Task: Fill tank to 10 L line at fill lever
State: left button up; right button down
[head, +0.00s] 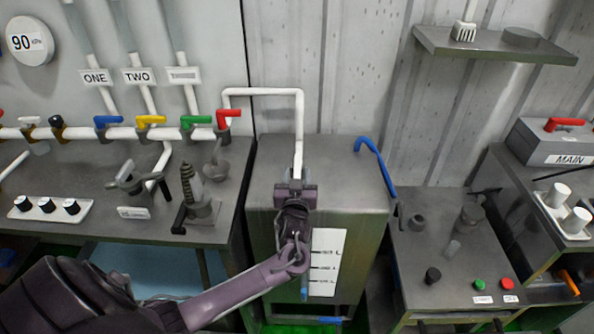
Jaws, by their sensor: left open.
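The grey box-shaped tank (350,178) stands in the middle. A white scale (327,262) with several black lines and "L" marks is on its front; the numbers are too small to read for sure. A white pipe (264,91) runs from a red lever (229,117) on the left pipe row and bends down to the tank top. I cannot tell which lever is the fill lever. My left gripper (296,183) is open over the tank's front top edge, by the pipe's lower end, and hides that part. Contact cannot be told. My right gripper is not in view.
Blue (107,121), yellow (151,120) and green (194,121) levers sit on the left pipe row. A blue bent pipe (376,163) rises at the tank's right. A bench with green (479,285) and red (506,283) buttons stands right. A shelf (490,47) hangs above it.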

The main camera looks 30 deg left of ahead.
pick_arm(q)
jog(key=shift+w+a, duration=0.25)
jog(key=shift+w, duration=0.2)
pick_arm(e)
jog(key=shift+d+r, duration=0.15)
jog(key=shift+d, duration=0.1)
pick_arm(q)
grip_shut()
